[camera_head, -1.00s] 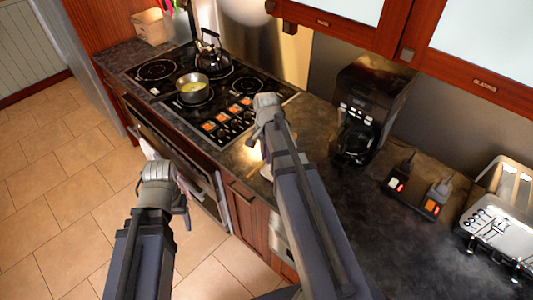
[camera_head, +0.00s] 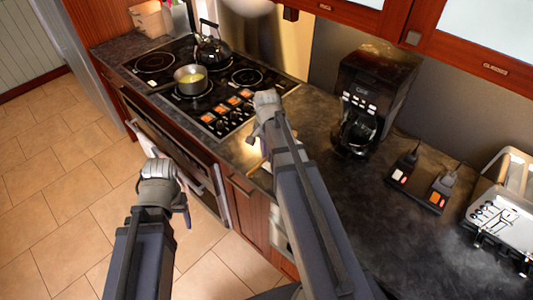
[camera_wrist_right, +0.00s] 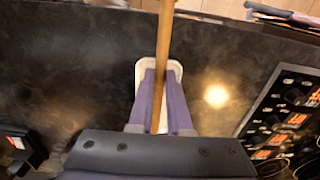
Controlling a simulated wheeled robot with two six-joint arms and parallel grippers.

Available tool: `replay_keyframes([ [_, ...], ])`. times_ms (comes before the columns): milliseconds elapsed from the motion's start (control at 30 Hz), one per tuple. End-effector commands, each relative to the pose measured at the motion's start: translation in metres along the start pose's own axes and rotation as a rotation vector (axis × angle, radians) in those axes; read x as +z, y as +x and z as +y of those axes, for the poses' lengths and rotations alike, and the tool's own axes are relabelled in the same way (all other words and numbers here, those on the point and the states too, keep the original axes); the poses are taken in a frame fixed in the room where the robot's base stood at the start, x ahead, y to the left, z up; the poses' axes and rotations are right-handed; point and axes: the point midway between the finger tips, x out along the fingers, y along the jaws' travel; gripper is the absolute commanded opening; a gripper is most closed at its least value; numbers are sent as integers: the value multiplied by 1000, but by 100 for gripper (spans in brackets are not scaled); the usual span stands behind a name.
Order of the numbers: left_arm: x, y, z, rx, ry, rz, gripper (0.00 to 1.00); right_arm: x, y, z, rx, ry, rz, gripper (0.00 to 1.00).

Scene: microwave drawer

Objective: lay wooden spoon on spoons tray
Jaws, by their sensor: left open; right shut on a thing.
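In the right wrist view the wooden spoon (camera_wrist_right: 164,35) is a long light-brown stick running up from between my right gripper's purple fingers (camera_wrist_right: 161,85). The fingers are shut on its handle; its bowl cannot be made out. The white spoons tray (camera_wrist_right: 177,70) lies on the dark counter under the fingertips, mostly hidden by them. I cannot tell whether the spoon touches it. In the head view my right gripper (camera_head: 259,128) is over the counter's front part, right of the stove, its own arm hiding most of this. My left gripper (camera_head: 180,196) is open and empty before the oven front.
The stove (camera_head: 245,77) carries a pot (camera_head: 190,82) and a black kettle (camera_head: 211,48). Cabinets (camera_head: 455,50) overhang the back. Bare counter lies before the coffee maker.

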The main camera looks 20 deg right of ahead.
Motion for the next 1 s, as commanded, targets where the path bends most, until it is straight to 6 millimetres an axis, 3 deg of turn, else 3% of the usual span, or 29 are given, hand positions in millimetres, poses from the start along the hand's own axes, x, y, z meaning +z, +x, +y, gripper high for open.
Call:
replay_keyframes([
  [433,-2,41,4,0,-2,0,66,0,42,0,0,0,0,0],
  [900,-3,47,4,0,-2,0,66,0,47,0,0,0,0,0],
  [933,-3,47,4,0,-2,0,66,0,47,0,0,0,0,20],
  [1000,-3,47,4,0,-2,0,66,0,47,0,0,0,0,27],
])
